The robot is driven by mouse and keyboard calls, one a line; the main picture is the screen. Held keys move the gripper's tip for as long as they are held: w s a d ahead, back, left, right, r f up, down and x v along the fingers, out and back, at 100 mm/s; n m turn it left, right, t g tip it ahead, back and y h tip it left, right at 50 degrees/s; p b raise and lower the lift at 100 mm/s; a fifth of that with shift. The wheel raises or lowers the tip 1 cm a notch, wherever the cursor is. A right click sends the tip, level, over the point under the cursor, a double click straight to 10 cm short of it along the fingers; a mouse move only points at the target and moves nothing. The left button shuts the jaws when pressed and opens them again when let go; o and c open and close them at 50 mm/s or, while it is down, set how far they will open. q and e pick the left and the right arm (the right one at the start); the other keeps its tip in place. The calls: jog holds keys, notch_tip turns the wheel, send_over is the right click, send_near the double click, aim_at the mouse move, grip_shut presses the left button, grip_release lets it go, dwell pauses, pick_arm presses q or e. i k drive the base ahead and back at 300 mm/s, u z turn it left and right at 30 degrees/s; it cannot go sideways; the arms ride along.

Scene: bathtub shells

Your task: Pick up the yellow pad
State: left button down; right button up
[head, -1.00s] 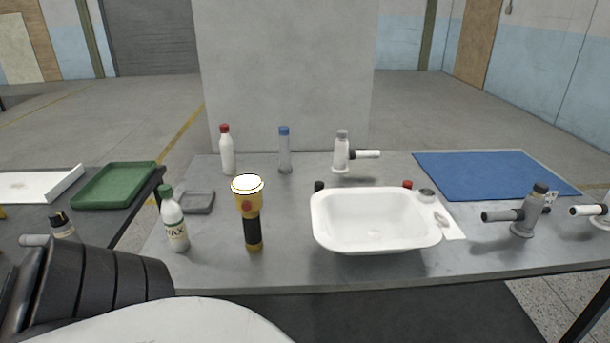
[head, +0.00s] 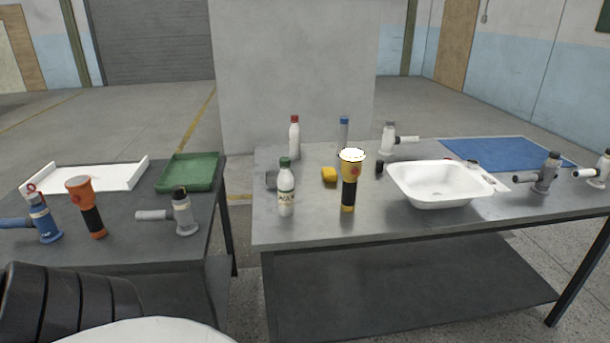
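The yellow pad (head: 328,174) is a small yellow block lying on the right-hand grey table. It sits between a white bottle with a green cap (head: 286,190) and an upright yellow-and-black tool with a white round top (head: 349,185). The pad lies a little farther back than both and appears clear of them. Neither of my grippers shows in the head view.
A white basin (head: 440,200) stands right of the tool, with a blue mat (head: 505,151) behind it. Red-capped (head: 294,138) and blue-capped (head: 343,132) bottles stand behind the pad. The left table holds a green tray (head: 188,172) and several tools. A gap separates the tables.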

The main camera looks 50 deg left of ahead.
aim_at(329, 174)
jog(key=u, duration=1.55)
jog(key=i, duration=0.5)
jog(key=k, duration=1.05)
jog(key=z, duration=1)
jog(key=i, duration=0.35)
jog(key=z, duration=0.65)
jog(key=i, duration=1.5)
jog(key=u, duration=0.7)
jog(key=i, duration=1)
jog(key=u, duration=1.55)
jog(key=i, duration=0.15)
jog(key=u, duration=0.35)
jog(key=k, duration=0.6)
jog(key=u, duration=0.45)
